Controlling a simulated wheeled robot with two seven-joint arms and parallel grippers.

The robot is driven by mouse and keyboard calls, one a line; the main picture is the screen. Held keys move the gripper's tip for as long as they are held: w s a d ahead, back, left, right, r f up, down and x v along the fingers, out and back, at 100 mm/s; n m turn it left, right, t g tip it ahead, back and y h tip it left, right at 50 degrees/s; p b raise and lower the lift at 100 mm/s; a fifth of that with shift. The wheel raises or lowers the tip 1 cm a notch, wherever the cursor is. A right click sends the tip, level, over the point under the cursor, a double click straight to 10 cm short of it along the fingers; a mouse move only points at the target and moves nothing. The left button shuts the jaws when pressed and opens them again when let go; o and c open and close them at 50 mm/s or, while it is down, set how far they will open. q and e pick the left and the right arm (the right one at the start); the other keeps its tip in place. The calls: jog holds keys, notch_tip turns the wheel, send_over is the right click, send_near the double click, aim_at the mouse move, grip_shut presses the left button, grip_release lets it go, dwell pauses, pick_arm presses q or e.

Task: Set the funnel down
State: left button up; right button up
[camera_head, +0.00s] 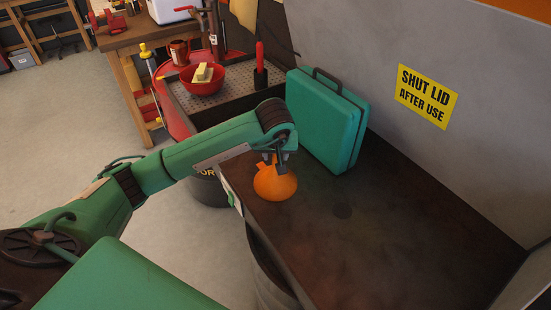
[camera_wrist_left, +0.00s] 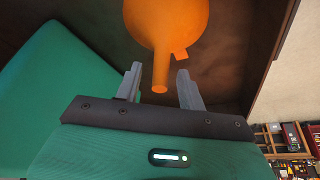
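The orange funnel (camera_head: 275,185) sits on the dark bench top (camera_head: 360,240), near its left edge, with the wide part down and the spout up. My left gripper (camera_head: 273,162) is right above it, pointing down. In the left wrist view the fingers of my left gripper (camera_wrist_left: 159,78) are spread apart. The spout of the funnel (camera_wrist_left: 166,22) reaches between the fingertips, with a visible gap on both sides. The underside of the funnel is hidden. My right gripper is not in view.
A teal case (camera_head: 327,120) stands upright behind the funnel against the grey panel, which bears a yellow sign (camera_head: 427,96). A red bowl (camera_head: 202,80) with a yellow block is on the cart beyond. The bench to the right is clear.

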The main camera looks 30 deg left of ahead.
pick_arm(q)
jog(key=b+v, duration=0.1)
jog(key=v, duration=0.8)
jog(key=shift+b, duration=0.35)
jog(key=shift+r, duration=0.15)
